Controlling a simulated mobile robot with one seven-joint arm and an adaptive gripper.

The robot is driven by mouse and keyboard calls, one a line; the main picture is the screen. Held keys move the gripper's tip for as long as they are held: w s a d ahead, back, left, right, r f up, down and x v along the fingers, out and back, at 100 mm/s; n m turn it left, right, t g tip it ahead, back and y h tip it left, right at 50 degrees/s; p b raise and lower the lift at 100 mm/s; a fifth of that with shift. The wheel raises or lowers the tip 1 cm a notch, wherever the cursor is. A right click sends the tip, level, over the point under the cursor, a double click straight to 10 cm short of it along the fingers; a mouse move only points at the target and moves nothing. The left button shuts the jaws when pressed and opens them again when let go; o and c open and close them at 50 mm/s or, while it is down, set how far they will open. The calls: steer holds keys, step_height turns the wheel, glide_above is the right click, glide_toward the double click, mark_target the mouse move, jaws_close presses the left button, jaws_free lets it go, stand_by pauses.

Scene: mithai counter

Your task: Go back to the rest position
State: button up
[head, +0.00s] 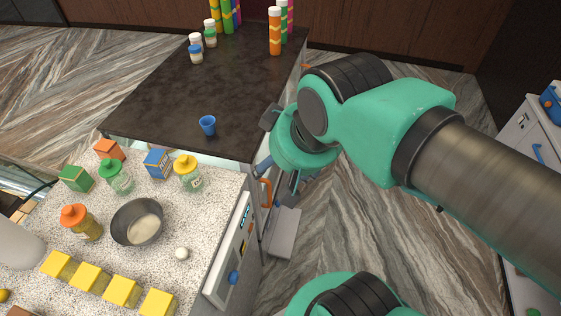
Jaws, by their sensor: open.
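My gripper (283,188) is at the end of my green arm, just off the right side of the speckled counter (208,188). Its fingers point down and are partly hidden behind the wrist. It is open, and I see nothing held in it. My arm reaches in from the right side of the picture, over the marbled floor.
A dark table (165,95) with a blue cup (208,125) stands behind the counter. The counter holds a grey bowl (137,222), a white ball (182,253), yellow blocks (122,291), jars and small boxes. A white cabinet (540,130) stands at the right. Floor (350,225) shows between.

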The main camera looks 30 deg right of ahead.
steer(key=shift+f, duration=0.1)
stand_by(0.3)
step_height(320, 180, down, 17)
steer(key=b, duration=1.7)
steer(key=shift+f, duration=0.2)
